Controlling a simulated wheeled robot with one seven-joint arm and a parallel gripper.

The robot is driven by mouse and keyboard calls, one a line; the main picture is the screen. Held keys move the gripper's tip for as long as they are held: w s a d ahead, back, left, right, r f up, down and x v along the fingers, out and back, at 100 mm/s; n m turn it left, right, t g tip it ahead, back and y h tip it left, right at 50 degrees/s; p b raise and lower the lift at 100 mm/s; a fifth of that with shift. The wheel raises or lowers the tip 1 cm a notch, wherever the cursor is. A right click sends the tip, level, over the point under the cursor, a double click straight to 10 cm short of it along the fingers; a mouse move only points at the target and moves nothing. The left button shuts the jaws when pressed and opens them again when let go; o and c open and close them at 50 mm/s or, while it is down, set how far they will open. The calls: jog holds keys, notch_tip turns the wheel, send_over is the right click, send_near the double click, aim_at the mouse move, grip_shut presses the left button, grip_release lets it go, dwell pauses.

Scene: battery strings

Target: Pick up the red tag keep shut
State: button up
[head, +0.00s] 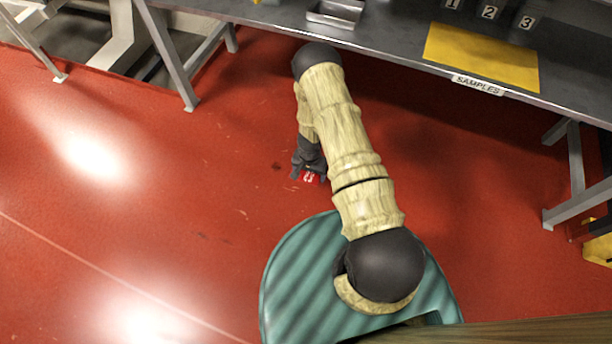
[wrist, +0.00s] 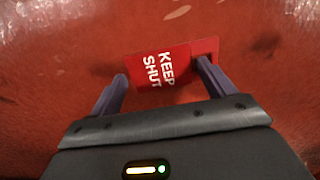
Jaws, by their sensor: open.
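The red tag (wrist: 163,66) shows in the wrist view with white letters reading KEEP SHUT. It lies on the red floor and has a slot-like darker patch near its right end. In the head view the tag (head: 309,177) is a small red piece with white marks, partly hidden by my gripper (head: 307,172). In the wrist view my gripper (wrist: 160,75) is open, with one finger near the tag's left end and the other over its right end. I cannot tell whether the fingers touch the tag.
A grey bench (head: 390,45) runs along the back, bearing a yellow mat (head: 482,57), a metal tray (head: 335,12) and a SAMPLES label (head: 478,84). Its legs (head: 172,60) stand left and right. The red floor (head: 130,200) to the left is clear.

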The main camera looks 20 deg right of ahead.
aim_at(309, 176)
dwell(0.5)
jog(key=c, duration=0.8)
notch_tip(309, 176, up, 10)
jog(key=p, duration=0.6)
